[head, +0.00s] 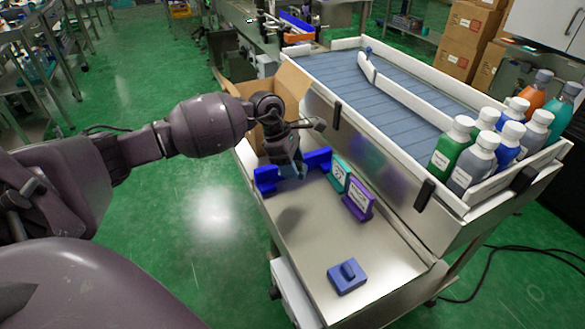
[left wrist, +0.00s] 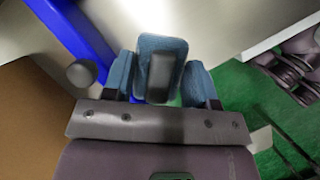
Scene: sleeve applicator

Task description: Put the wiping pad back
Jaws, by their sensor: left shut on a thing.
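My left gripper (head: 289,168) reaches over the metal bench, close to the bright blue upright guides (head: 318,160). In the left wrist view it is shut on a blue-grey block with a dark raised grip, which looks like the wiping pad (left wrist: 177,51). One finger is on each side of it. In the head view my gripper mostly hides the held pad. Whether the pad touches the bench is unclear. A separate blue block with a raised knob (head: 347,276) lies on the front part of the bench. My right gripper is not in view.
A teal sign (head: 338,174) and a purple sign (head: 358,201) stand right of the guides. An open cardboard box (head: 291,85) is behind my gripper. A walled conveyor (head: 362,84) with several bottles (head: 452,146) runs along the right. The bench front (head: 305,235) has free room.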

